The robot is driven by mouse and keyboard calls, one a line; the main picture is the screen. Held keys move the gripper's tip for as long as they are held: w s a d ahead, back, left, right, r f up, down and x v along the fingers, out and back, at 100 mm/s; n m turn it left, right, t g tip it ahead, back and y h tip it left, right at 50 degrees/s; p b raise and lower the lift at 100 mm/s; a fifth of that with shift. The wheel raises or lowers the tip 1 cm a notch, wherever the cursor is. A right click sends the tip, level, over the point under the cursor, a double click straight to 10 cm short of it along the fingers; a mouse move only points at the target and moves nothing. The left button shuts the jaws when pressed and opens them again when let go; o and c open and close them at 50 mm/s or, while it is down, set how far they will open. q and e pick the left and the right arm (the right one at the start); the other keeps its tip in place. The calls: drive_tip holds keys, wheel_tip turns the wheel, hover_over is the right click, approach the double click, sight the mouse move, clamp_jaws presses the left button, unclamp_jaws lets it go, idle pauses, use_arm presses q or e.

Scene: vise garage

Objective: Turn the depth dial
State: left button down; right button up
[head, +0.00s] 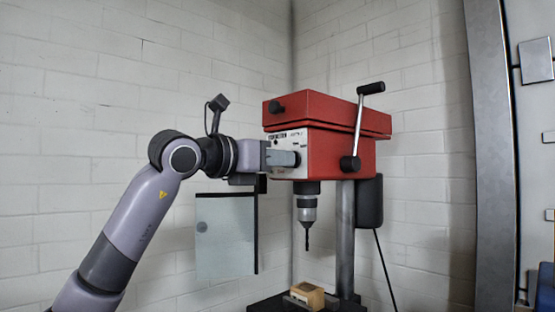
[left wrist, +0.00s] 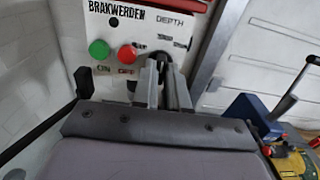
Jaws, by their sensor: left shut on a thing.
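The red drill press (head: 335,115) stands at the centre right in the head view, with a white front panel (head: 318,150). In the left wrist view the panel (left wrist: 125,22) carries the word DEPTH, a green button (left wrist: 99,49) and a red button (left wrist: 127,54). The dark depth dial (left wrist: 165,58) is below that word, mostly hidden by the fingers. My left gripper (head: 294,158) reaches the panel from the left. In the left wrist view its fingers (left wrist: 165,72) are closed around the dial. My right gripper is not in view.
A lever with black knobs (head: 360,125) sticks out on the drill's right side. The chuck and bit (head: 307,215) hang above a wooden block (head: 307,295). A clear panel (head: 226,235) stands below my left wrist. A blue object (left wrist: 247,108) shows at the right.

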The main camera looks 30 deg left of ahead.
use_arm(q)
drive_tip(key=c, duration=1.2)
unclamp_jaws()
drive_tip(key=shift+o, duration=0.2)
drive_tip(key=b+v, duration=0.1)
drive_tip(key=v, duration=0.6)
drive_tip(key=shift+b, duration=0.4)
drive_tip(key=shift+s, duration=0.1)
